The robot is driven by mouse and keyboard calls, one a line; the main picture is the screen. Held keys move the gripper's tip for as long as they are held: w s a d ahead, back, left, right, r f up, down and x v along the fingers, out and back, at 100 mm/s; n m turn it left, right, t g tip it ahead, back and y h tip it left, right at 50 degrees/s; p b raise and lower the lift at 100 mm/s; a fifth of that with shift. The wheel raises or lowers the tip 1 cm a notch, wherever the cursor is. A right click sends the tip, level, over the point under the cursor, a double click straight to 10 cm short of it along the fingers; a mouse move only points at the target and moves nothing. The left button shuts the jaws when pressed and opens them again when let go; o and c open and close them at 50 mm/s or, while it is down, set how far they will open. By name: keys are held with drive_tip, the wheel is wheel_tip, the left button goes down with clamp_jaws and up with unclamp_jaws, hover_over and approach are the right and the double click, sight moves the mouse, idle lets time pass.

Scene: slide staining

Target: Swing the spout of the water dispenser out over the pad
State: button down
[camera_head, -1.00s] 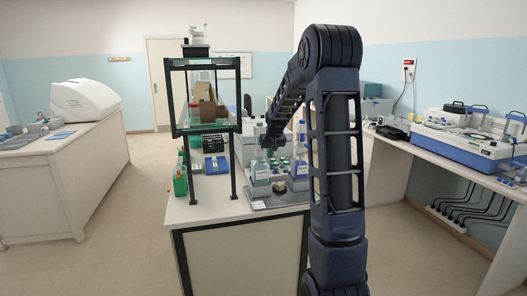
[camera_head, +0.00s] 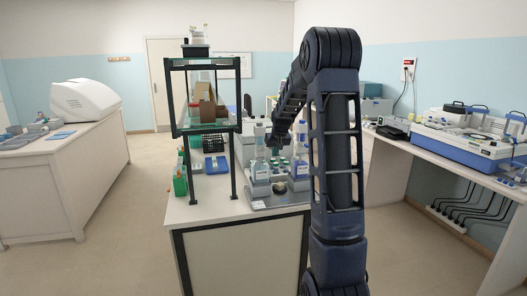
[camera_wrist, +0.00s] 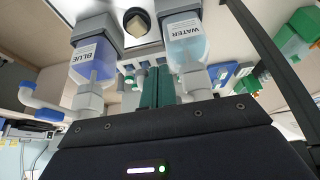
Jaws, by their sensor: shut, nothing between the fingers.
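The water dispenser (camera_wrist: 190,45), a clear bottle labelled WATER with a grey cap, is at the upper middle right of the wrist view. It also shows on the bench in the head view (camera_head: 260,172). Its spout cannot be made out clearly. My gripper (camera_wrist: 157,88) has its teal fingers together, empty, between the water dispenser and the blue dispenser (camera_wrist: 93,62); whether they touch either is unclear. The small dark item with a pale top (camera_wrist: 137,22), possibly the pad, lies between the bottles. In the head view my gripper (camera_head: 275,143) is small, above the dispensers.
The blue dispenser's white spout (camera_wrist: 40,100) points left in the wrist view. A dark-framed shelf (camera_head: 203,125) stands left of the dispensers in the head view. Green items (camera_wrist: 295,35) and several small bottles are nearby. A grey tray (camera_head: 268,204) lies at the bench front.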

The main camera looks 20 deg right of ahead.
drive_tip(key=shift+w+d, duration=0.1)
idle(0.3)
drive_tip(key=shift+w+d, duration=0.6)
drive_tip(key=shift+d, duration=0.25)
drive_tip(key=shift+w, duration=0.1)
drive_tip(key=shift+w+d, duration=0.7)
drive_tip(key=shift+w, duration=0.1)
drive_tip(key=shift+w+d, duration=0.25)
drive_tip(key=shift+w, duration=0.25)
drive_tip(key=shift+w+d, duration=0.25)
drive_tip(key=shift+w, duration=0.25)
